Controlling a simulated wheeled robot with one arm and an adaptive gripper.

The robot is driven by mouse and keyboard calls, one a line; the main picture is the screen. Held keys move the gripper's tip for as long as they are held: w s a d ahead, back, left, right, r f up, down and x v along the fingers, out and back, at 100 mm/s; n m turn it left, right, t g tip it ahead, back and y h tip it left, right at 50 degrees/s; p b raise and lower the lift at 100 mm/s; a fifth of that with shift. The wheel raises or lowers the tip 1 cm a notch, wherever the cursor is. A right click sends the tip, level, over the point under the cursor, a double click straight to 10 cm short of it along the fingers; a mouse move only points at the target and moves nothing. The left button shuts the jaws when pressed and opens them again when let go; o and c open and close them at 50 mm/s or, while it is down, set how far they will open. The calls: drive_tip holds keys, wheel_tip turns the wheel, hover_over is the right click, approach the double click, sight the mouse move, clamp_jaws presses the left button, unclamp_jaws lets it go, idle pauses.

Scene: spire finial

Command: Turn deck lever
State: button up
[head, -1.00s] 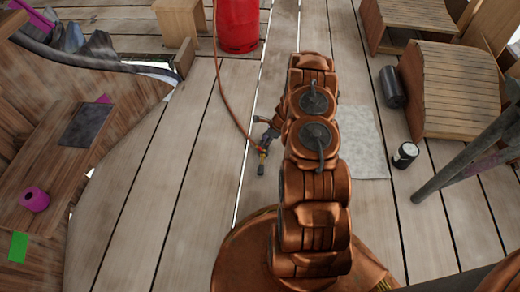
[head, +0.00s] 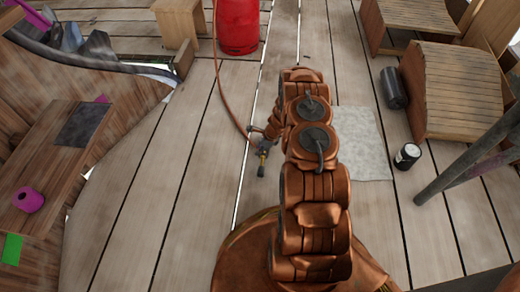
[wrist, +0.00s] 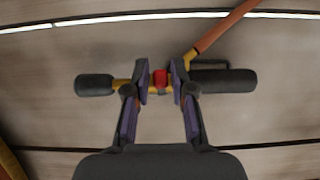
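A bar-shaped fitting lies on the deck left of my arm, perhaps the deck lever; I cannot tell for certain. In the wrist view the fitting (wrist: 222,80) has black ends, a yellow body and a small red part in the middle. In the head view the fitting (head: 262,160) is partly hidden by my gripper (head: 262,138). In the wrist view my gripper (wrist: 161,78) has its two purple-padded fingers on either side of the red part, with small gaps showing. The gripper looks open; contact with the fitting is not clear.
An orange hose (head: 224,90) runs from near the red cylinder (head: 238,25) to the fitting. A grey mat (head: 365,145), a black-and-white can (head: 407,156) and a dark cylinder (head: 393,87) lie right of my arm. A wooden bench (head: 55,155) stands left. The left planks are clear.

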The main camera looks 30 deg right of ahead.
clamp_jaws()
